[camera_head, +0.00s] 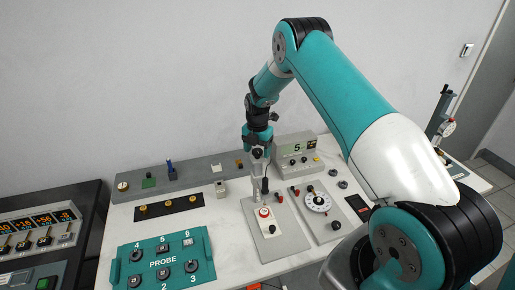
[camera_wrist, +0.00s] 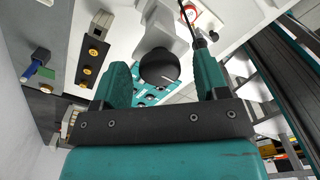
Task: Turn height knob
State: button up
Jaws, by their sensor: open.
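A black round knob (camera_wrist: 160,68) with a white pointer line shows in the wrist view, on a pale grey post. I take it for the height knob. My gripper (camera_wrist: 160,62) is open, with one teal finger on each side of the knob and visible gaps between. In the head view my gripper (camera_head: 258,152) points down over the grey plate (camera_head: 270,242) that bears a red and white dial (camera_head: 264,212). The knob is hard to make out there, as the gripper and wrist cover that spot.
A second grey plate with a white dial (camera_head: 318,202) stands close on the right. A grey display box (camera_head: 297,150) reading 5 is behind. A teal PROBE panel (camera_head: 205,268) is at front left. A black strip with brass knobs (camera_head: 170,206) lies left.

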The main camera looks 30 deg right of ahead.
jog(key=shift+c, duration=0.4)
jog(key=c, duration=0.8)
jog(key=shift+c, duration=0.2)
jog(key=shift+m+b, duration=0.3)
jog(key=shift+b, duration=0.15)
